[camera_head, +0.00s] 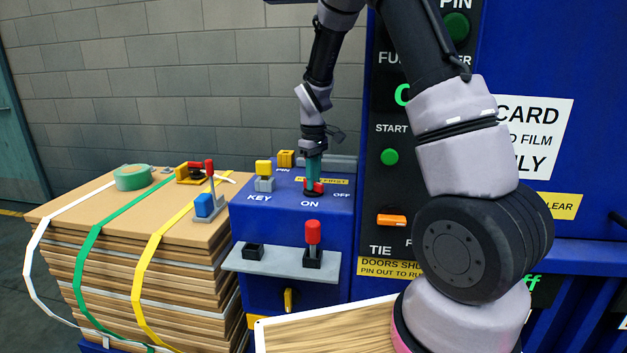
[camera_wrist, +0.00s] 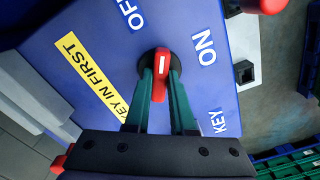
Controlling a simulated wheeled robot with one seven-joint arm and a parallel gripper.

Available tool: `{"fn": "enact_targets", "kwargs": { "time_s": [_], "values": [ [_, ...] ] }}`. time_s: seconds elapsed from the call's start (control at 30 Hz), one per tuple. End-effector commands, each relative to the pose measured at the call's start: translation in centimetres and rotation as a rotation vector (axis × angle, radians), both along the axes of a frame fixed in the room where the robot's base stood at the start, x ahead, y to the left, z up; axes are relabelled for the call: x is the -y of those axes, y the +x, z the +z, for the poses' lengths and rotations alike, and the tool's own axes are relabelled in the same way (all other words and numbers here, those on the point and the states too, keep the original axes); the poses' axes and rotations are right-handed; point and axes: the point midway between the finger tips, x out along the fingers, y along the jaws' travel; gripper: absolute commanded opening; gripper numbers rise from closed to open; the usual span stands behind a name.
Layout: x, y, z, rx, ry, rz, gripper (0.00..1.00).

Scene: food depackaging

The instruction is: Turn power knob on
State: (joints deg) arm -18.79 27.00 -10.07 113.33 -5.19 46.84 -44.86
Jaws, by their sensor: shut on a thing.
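The power knob (camera_head: 319,187) is red and sits on top of the blue control box (camera_head: 291,215). In the wrist view the red knob (camera_wrist: 161,62) has a white line that points up, between the OFF label (camera_wrist: 130,12) and the ON label (camera_wrist: 203,45). My gripper (camera_head: 313,180) reaches down onto the knob from above. In the wrist view its teal fingers (camera_wrist: 160,85) are shut on the knob, one on each side. The fingers hide part of the knob's base.
A yellow key piece (camera_head: 264,167) stands in a grey holder beside the KEY label. A red-topped lever (camera_head: 312,232) stands on the box's front shelf. Strapped cardboard (camera_head: 135,235) is stacked to the left, with tape (camera_head: 132,178) on top. A tall blue machine (camera_head: 560,50) rises to the right.

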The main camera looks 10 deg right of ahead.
Motion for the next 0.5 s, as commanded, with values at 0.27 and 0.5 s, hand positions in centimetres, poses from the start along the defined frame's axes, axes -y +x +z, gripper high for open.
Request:
{"fn": "enact_targets", "kwargs": {
  "time_s": [0.27,0.5],
  "values": [
    [0.00,0.06,0.08,0.002,0.000,-0.261,0.00],
    [-0.03,0.07,0.08,0.002,0.001,-0.489,0.00]
  ]
}}
